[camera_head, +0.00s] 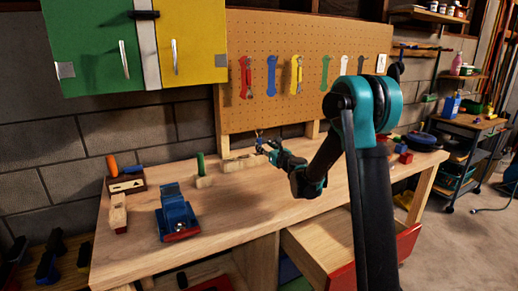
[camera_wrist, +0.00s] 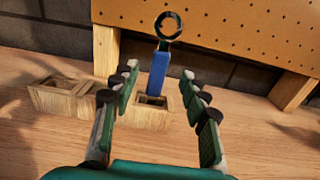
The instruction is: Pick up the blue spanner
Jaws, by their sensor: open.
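The blue spanner (camera_wrist: 158,72) stands upright in a slot of a small wooden block (camera_wrist: 150,117), its dark ring end at the top and its lower end hidden in the slot. In the head view its top (camera_head: 259,138) shows small, just beyond my gripper (camera_head: 268,149). In the wrist view my gripper (camera_wrist: 163,84) is open and empty. Its two fingers point toward the spanner, one to each side in the picture. The spanner appears ahead of the fingertips; I cannot tell the exact gap.
A second wooden block (camera_wrist: 62,97) stands left of the spanner's block. Behind is a pegboard (camera_head: 315,50) with coloured tool shapes and some tools. A blue vise (camera_head: 176,212) sits on the workbench (camera_head: 245,205), with an open drawer (camera_head: 345,245) below. The bench front is mostly clear.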

